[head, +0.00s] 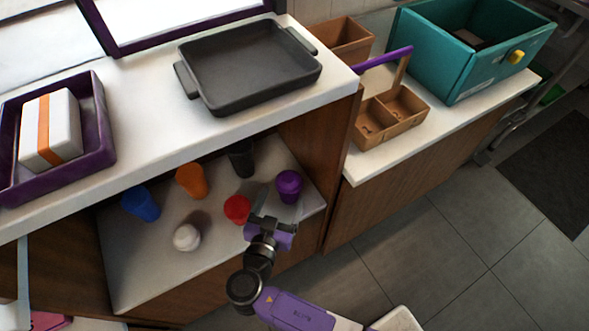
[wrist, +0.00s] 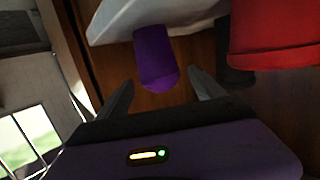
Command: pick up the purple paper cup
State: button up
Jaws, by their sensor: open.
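The purple paper cup (head: 289,186) stands on the white lower shelf (head: 215,220), near its right end. It also shows in the wrist view (wrist: 155,57), beyond and between my fingertips. My gripper (head: 278,204) is open at the shelf's front edge, just in front of the purple cup. In the wrist view my gripper (wrist: 163,88) has empty space between its fingers, and the cup appears apart from them.
A red cup (head: 236,209) is close to the left of my gripper. A black cup (head: 242,160), an orange cup (head: 191,181), a blue cup (head: 141,204) and a white cup (head: 187,237) share the shelf. The counter (head: 150,110) overhangs it, with a brown side panel (head: 325,160) at right.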

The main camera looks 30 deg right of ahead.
aim_at(292, 175)
jog(key=x, duration=0.5)
jog(key=r+p+x, duration=0.1)
jog(key=x, duration=0.1)
jog(key=shift+w+d+f, duration=0.1)
jog(key=shift+w+d, duration=0.1)
jog(key=shift+d, duration=0.25)
jog(key=shift+w+d+f, duration=0.15)
jog(key=shift+w+d, duration=0.2)
jog(key=shift+w, duration=0.05)
jog(key=c, duration=1.4)
